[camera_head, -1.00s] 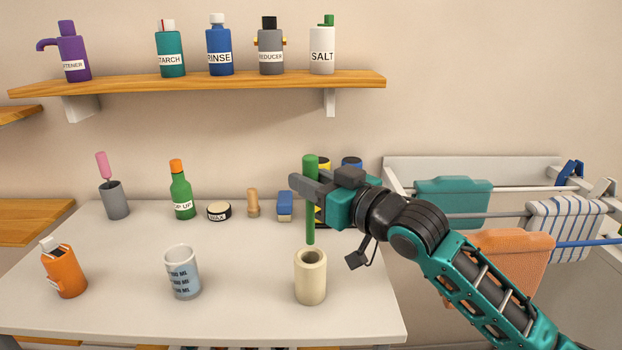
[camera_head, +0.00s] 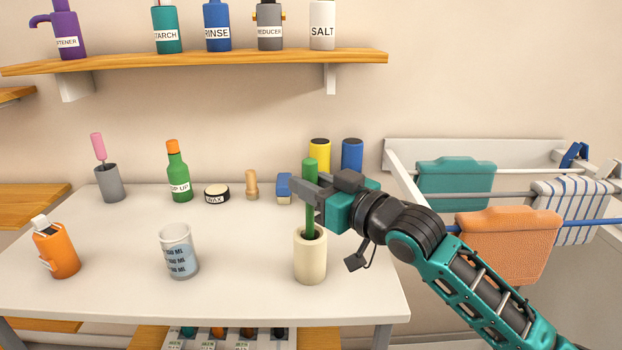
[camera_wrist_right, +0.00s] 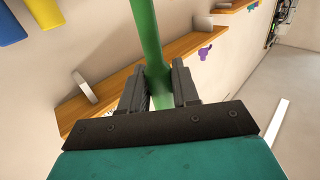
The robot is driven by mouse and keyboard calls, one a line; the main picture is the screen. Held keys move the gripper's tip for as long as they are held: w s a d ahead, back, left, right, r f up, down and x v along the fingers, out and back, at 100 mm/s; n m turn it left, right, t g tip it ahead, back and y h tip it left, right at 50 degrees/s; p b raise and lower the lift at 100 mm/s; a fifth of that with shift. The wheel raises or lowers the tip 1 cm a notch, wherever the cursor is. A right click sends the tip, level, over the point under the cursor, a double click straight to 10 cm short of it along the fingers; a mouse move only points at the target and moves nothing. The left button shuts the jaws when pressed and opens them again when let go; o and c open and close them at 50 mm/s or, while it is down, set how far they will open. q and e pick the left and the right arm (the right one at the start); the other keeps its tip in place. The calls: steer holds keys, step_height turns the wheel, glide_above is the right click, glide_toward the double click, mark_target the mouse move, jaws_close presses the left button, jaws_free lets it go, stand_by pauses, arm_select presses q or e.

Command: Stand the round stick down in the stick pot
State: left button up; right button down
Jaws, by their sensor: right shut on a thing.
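The round stick (camera_head: 310,170) is green and upright. My right gripper (camera_head: 308,196) is shut on it at about mid-length. The stick's lower end is inside the mouth of the cream stick pot (camera_head: 310,262), and its tip is hidden by the pot wall. In the right wrist view the green stick (camera_wrist_right: 146,35) stands between the two fingers of my right gripper (camera_wrist_right: 160,88). My left gripper is not in view.
A measuring cup (camera_head: 179,252) and an orange bottle (camera_head: 57,252) stand left of the pot. Behind are a green bottle (camera_head: 178,175), a wax tin (camera_head: 217,194) and a blue-topped block (camera_head: 284,188). A drying rack (camera_head: 470,170) with cloths is at right.

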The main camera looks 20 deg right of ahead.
mark_target(312, 215)
steer(key=shift+f+b, duration=0.95)
steer(key=shift+f, duration=1.65)
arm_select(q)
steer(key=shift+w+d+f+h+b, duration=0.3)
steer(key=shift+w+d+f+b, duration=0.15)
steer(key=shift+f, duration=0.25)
arm_select(e)
steer(key=shift+f, duration=0.4)
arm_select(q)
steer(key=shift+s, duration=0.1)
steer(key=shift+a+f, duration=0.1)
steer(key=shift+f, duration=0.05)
arm_select(e)
steer(key=c, duration=0.8)
jaws_free()
steer(key=shift+o, duration=0.2)
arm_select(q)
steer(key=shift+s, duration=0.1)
arm_select(e)
steer(key=shift+s, duration=0.1)
